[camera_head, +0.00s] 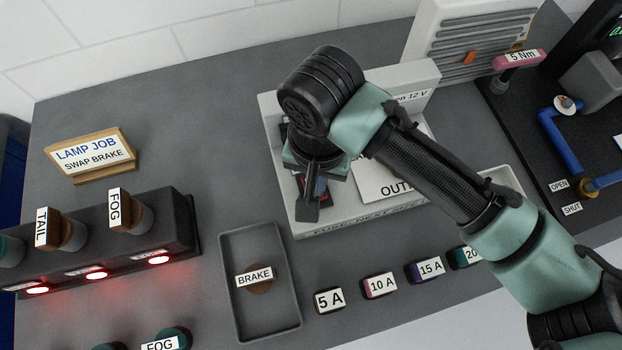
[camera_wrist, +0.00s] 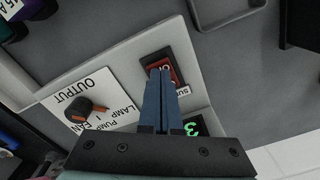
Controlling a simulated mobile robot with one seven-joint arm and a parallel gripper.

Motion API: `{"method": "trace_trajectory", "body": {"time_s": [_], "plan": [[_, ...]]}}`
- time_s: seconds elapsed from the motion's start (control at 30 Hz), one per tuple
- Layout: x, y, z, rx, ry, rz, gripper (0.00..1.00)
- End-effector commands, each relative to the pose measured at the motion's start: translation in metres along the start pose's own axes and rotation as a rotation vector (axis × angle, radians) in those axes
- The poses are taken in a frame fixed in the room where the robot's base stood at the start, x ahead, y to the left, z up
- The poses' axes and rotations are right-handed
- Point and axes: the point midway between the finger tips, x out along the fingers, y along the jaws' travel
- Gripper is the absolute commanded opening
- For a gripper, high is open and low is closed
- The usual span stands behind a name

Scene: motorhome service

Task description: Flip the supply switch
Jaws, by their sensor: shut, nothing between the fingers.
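The supply switch is a red rocker (camera_wrist: 156,64) in a dark frame, with a partly hidden white label (camera_wrist: 184,91) beside it in the wrist view. It sits on the light grey panel (camera_head: 286,222), which lies under my arm in the head view. My gripper (camera_wrist: 161,72) is shut and empty. Its fingertips are over the near part of the red rocker and hide some of it; I cannot tell whether they touch. In the head view my gripper (camera_head: 308,210) points down at the panel, and my wrist hides most of the switch.
An output knob (camera_wrist: 80,108) and a green display (camera_wrist: 192,127) are close to the fingers on the panel. A grey tray (camera_head: 231,306) with a BRAKE piece (camera_head: 261,283) and a row of fuses, including the 5 A one (camera_head: 330,300), lie in front. A lamp rack (camera_head: 175,222) stands left.

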Motion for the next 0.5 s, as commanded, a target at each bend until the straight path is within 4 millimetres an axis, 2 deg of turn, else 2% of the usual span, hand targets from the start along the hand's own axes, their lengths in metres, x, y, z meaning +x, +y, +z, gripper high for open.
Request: {"method": "trace_trajectory", "body": {"time_s": [0.5], "plan": [[0.0087, 0.0002, 0.0000, 0.001, 0.000, 0.000, 0.00]]}}
